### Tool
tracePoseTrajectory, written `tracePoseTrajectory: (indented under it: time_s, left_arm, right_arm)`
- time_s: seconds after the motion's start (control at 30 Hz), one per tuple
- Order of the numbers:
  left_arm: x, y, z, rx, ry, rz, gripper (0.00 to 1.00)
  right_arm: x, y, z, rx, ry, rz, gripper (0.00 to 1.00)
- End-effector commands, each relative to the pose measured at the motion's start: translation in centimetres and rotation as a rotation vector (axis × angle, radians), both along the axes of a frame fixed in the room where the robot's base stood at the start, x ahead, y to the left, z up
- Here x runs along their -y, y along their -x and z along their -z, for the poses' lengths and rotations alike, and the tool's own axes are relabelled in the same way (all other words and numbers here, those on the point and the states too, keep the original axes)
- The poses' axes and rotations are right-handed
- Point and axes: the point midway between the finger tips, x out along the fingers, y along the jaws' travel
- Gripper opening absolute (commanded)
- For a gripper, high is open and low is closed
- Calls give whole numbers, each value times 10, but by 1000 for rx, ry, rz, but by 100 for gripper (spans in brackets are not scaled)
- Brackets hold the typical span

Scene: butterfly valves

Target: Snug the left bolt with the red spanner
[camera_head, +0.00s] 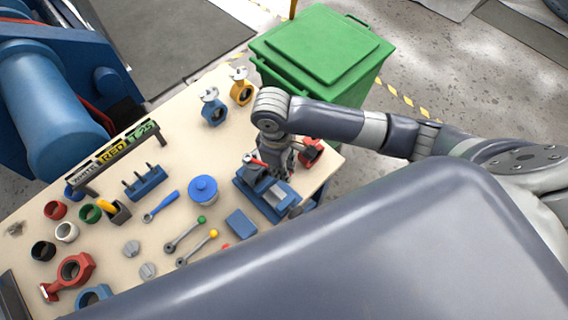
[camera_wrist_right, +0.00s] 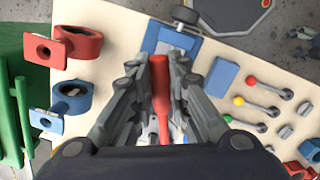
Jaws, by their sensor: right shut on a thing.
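The red spanner (camera_wrist_right: 160,90) shows as a red handle between the fingers of my right gripper (camera_wrist_right: 161,72) in the wrist view. The gripper is shut on it. In the head view my right gripper (camera_head: 273,160) is over the blue vise (camera_head: 268,203), and a short red piece of the spanner (camera_head: 258,161) shows beside it. The spanner's far end and whatever it meets are hidden by the fingers. The left bolt cannot be made out in either view. My left gripper is not in view.
A red valve body (camera_head: 311,153) stands close right of the vise. A blue lidded pot (camera_head: 203,190), a blue block (camera_head: 240,223) and knobbed levers (camera_head: 186,233) lie to its left. A green bin (camera_head: 322,48) stands behind the table. Blue and yellow valves (camera_head: 241,88) stand at the back.

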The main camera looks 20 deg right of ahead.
Motion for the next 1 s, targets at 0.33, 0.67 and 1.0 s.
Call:
tracePoseTrajectory:
  time_s: [0.33, 0.67, 1.0]
  left_arm:
    - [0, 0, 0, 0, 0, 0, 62]
    - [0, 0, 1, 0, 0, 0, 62]
    - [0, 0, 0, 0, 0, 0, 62]
  right_arm:
    - [-7, 11, 3, -11, 4, 93, 0]
    - [-14, 16, 3, -12, 4, 180, 0]
    - [-22, 20, 3, -9, 3, 269, 0]
